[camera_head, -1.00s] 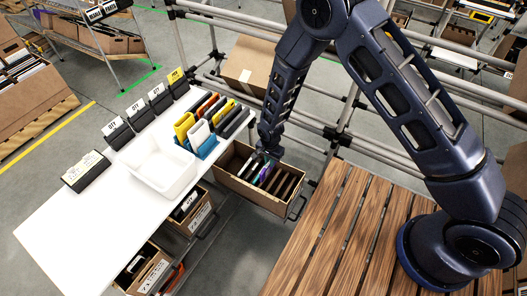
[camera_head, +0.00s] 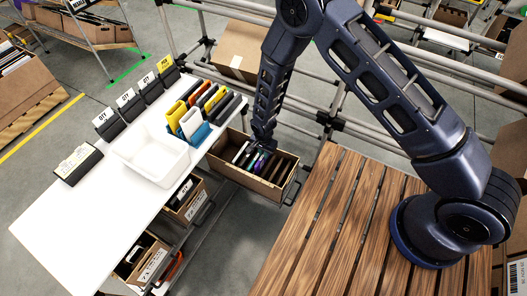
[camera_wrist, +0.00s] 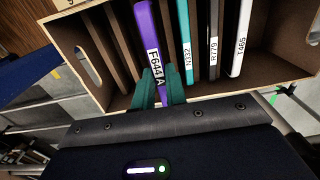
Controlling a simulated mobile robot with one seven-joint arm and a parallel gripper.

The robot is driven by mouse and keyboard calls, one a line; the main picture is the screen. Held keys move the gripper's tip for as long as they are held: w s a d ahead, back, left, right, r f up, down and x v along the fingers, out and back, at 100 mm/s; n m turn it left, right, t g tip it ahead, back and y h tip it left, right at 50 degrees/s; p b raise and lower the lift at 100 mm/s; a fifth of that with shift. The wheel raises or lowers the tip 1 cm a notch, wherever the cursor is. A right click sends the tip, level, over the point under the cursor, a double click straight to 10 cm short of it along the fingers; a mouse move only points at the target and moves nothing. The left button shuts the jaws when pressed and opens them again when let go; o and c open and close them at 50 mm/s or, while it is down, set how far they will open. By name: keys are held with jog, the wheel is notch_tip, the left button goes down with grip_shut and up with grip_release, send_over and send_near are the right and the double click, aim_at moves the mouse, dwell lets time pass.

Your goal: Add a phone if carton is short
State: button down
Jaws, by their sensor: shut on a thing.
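The brown carton (camera_head: 284,190) stands tilted beside the white table in the head view, with dividers inside. The wrist view shows its cardboard rim (camera_wrist: 77,100) and several phones upright between the dividers: a purple phone (camera_wrist: 147,25) labelled F644A, a teal phone (camera_wrist: 187,50) labelled N332, a dark grey phone (camera_wrist: 214,45) labelled R779 and a white phone (camera_wrist: 239,45) labelled T465. Slots on the left of the wrist view look empty. My gripper (camera_wrist: 162,92) has its teal fingertips shut on the purple phone's near end. The phone's depth in its slot is hard to tell.
On the white table (camera_head: 75,215) stand a blue rack (camera_head: 200,134) of coloured phones, an empty white bin (camera_head: 125,153) and several dark QTY card holders (camera_head: 107,127). More cartons (camera_head: 190,205) sit below. A slatted wooden surface (camera_head: 330,225) lies to the right.

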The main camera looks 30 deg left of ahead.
aim_at(263, 161)
jog(key=shift+f, duration=2.95)
jog(key=shift+f, duration=0.3)
jog(key=c, duration=1.3)
grip_release()
jog(key=shift+c, duration=0.2)
notch_tip(263, 161, up, 11)
jog(key=shift+f, duration=0.1)
notch_tip(263, 161, up, 7)
